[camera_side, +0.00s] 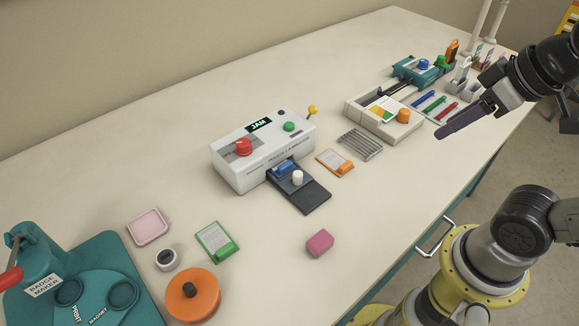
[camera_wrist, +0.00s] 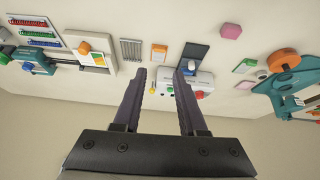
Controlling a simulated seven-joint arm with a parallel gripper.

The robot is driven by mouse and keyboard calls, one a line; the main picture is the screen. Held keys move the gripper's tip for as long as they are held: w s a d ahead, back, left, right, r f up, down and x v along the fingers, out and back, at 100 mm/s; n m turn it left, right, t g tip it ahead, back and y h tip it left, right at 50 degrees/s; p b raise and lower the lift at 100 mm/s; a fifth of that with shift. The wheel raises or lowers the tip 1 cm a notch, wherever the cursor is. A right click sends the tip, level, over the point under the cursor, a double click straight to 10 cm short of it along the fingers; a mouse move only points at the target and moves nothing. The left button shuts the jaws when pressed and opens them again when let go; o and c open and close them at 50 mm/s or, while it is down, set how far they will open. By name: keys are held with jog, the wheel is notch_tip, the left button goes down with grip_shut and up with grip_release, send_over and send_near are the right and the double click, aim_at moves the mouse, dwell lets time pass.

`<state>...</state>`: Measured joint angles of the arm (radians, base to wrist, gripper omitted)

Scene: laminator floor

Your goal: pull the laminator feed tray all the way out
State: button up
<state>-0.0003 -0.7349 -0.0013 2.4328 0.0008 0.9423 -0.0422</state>
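The white laminator (camera_side: 262,150) stands on the bench with a lit JAM display, a red knob and a green button. Its dark feed tray (camera_side: 314,196) sticks out of the front, carrying a white knob (camera_side: 297,177) and a blue piece (camera_side: 283,168) close to the slot. In the wrist view the tray (camera_wrist: 194,52) shows beyond my right finger, and the laminator (camera_wrist: 205,78) is partly hidden by that finger. My gripper (camera_side: 441,133) is raised at the right, well apart from the tray. Its fingers stand apart and empty in the wrist view (camera_wrist: 161,70).
An orange-clipped card (camera_side: 335,162) and a grey grille (camera_side: 360,144) lie right of the tray. A pink block (camera_side: 320,243) lies in front. A beige box (camera_side: 385,116) with an orange knob stands farther right. The teal badge maker (camera_side: 95,285) stands at left. Bench before the tray is mostly clear.

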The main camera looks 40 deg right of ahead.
jog(key=shift+o, duration=0.9)
jog(key=w+a+r+n+g, duration=0.1)
jog(key=w+r, duration=0.2)
jog(key=w, duration=0.4)
jog(key=shift+a+r, duration=0.25)
jog(key=shift+r, duration=0.15)
jog(key=n+g, duration=0.4)
jog(key=g, duration=0.1)
send_over(298, 173)
notch_tip(298, 173, down, 12)
notch_tip(298, 173, down, 13)
grip_shut()
